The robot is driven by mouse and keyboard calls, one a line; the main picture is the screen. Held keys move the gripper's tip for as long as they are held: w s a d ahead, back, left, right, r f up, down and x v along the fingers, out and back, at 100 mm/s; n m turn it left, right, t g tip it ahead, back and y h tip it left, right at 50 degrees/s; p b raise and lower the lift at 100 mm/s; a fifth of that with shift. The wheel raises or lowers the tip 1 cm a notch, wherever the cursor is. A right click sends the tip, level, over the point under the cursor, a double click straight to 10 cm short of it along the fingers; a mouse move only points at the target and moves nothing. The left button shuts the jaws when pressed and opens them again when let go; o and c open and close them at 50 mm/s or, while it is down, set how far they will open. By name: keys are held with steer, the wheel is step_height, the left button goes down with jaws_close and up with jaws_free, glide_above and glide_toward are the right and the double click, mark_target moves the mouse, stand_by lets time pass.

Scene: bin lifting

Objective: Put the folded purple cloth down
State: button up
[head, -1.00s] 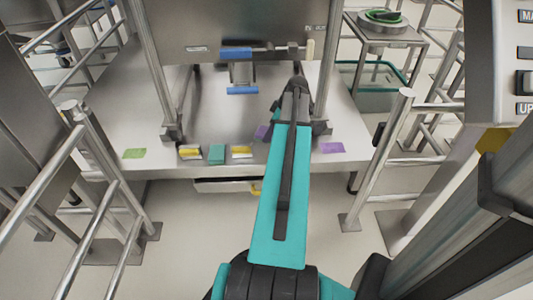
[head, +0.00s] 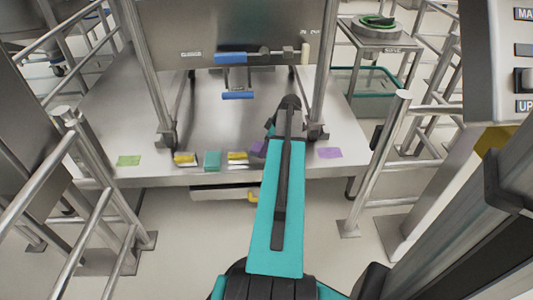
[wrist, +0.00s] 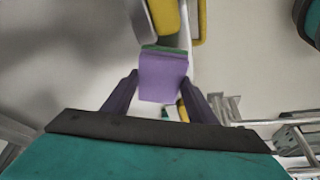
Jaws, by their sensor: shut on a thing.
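The folded purple cloth (wrist: 163,78) sits between the two dark fingers of my gripper (wrist: 161,90) in the wrist view. My gripper is shut on it. In the head view the purple cloth (head: 257,149) shows just left of my arm, near the front edge of the steel table (head: 300,165), partly hidden by the arm. I cannot tell whether it touches the table. A flat purple patch (head: 330,153) lies on the table to the right of my arm.
Left of the held cloth, along the front edge, are a yellow-topped item (head: 238,157), a teal block (head: 212,161), another yellow-topped item (head: 185,159) and a flat green patch (head: 129,160). Steel posts (head: 318,80) and railings (head: 385,150) flank the table.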

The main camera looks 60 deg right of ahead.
steer(key=shift+f+b, duration=0.75)
steer(key=shift+f, duration=1.5)
steer(key=shift+f, duration=0.1)
steer(key=o, duration=0.9)
steer(key=p+v, duration=0.4)
steer(key=v, duration=0.8)
steer(key=shift+s, duration=0.1)
steer(key=shift+p, duration=0.3)
